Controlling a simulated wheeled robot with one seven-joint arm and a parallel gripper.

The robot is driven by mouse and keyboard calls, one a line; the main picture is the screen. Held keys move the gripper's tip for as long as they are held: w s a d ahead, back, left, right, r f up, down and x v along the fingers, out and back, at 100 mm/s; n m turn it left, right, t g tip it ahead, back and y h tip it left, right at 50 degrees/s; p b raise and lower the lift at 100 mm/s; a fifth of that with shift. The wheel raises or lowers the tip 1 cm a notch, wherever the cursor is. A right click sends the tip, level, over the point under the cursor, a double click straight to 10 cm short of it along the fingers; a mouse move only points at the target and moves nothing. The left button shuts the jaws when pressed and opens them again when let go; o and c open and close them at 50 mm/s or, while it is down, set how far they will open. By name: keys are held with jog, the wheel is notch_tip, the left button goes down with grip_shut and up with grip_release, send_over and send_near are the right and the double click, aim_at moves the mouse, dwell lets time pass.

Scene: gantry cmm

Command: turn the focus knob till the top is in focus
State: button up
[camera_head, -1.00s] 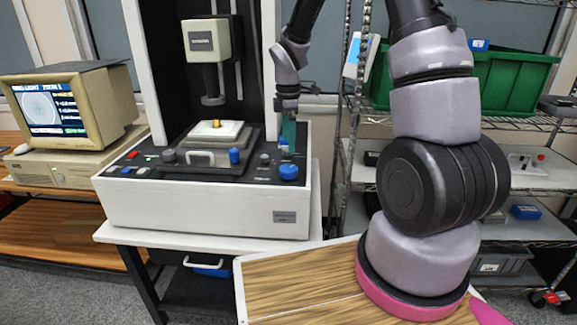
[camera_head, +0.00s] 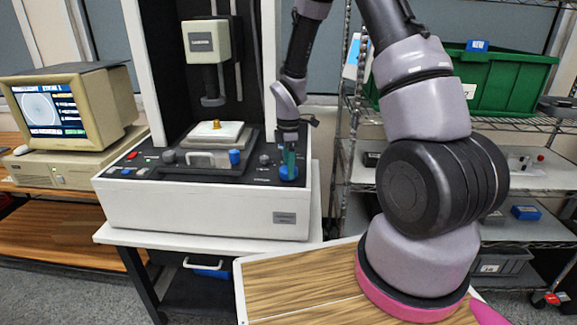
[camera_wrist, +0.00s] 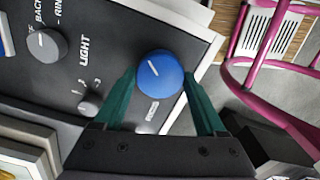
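The round blue knob (camera_wrist: 160,74) on the machine's black front panel has a slanted white pointer line. It also shows in the head view (camera_head: 288,177), partly covered by the fingers. A small label below it in the wrist view is too blurred to read. My gripper (camera_wrist: 159,73) has its teal fingers on either side of the knob, very close to its rim. They look open around it; contact is not clear. In the head view my gripper (camera_head: 289,158) points down at the panel's right end. The monitor (camera_head: 45,108) shows a grey disc and text too small to read.
A brass part (camera_head: 216,125) sits on the white stage under the optical head (camera_head: 207,45). A second blue knob (camera_head: 235,157) stands left of my gripper. Grey knobs (camera_wrist: 47,43) line the panel. Wire shelving with a green bin (camera_head: 505,85) stands at right.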

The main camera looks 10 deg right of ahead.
jog(key=c, duration=0.7)
jog(key=m, duration=1.1)
jog(key=shift+m, duration=0.4)
jog(key=m, duration=0.3)
jog(key=shift+m, duration=0.3)
jog(key=m, duration=0.3)
jog(key=shift+m, duration=0.3)
jog(key=m, duration=0.6)
jog(key=shift+w+r+m, duration=0.1)
jog(key=shift+m, duration=0.2)
